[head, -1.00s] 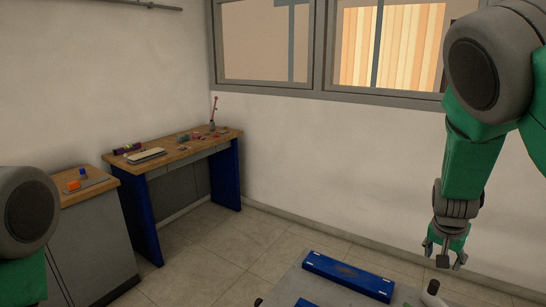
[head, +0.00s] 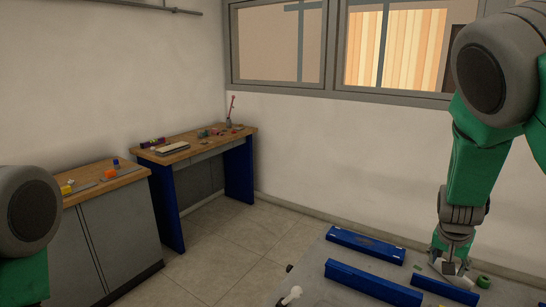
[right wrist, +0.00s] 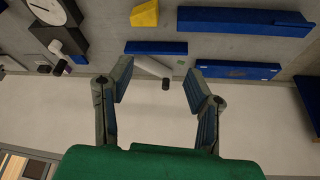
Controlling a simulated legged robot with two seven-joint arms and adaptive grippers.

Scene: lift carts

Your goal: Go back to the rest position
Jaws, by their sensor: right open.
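My right gripper (head: 450,266) hangs from the green and grey right arm at the right of the head view. It points down in front of the grey cart top. In the right wrist view the right gripper (right wrist: 158,75) is open, its two dark fingers apart with nothing held between them. My left gripper is not in view; only a grey and green part of my left arm shows at the left edge of the head view.
The right wrist view also shows a yellow block (right wrist: 145,14) and a round dial (right wrist: 47,8).

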